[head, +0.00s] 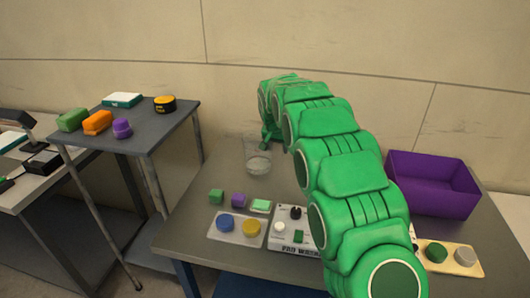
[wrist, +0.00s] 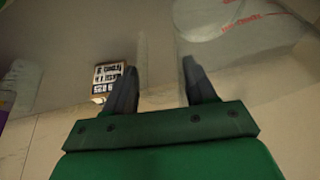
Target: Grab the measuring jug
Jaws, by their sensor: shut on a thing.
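The measuring jug (head: 257,158) is a clear vessel standing on the grey table behind the coloured blocks. In the wrist view its clear wall with red markings (wrist: 255,22) fills the upper right. My gripper (head: 268,140) reaches down at the jug's right side. In the wrist view its two dark fingers (wrist: 157,72) stand a little apart, shut on the jug. The clear material makes the exact part held hard to see.
A purple bin (head: 433,200) stands at the table's right. Green and purple blocks (head: 238,200) and button panels (head: 238,227) lie in front of the jug. A side table (head: 150,130) at left holds several small items. A printed label (wrist: 107,78) shows beside the left finger.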

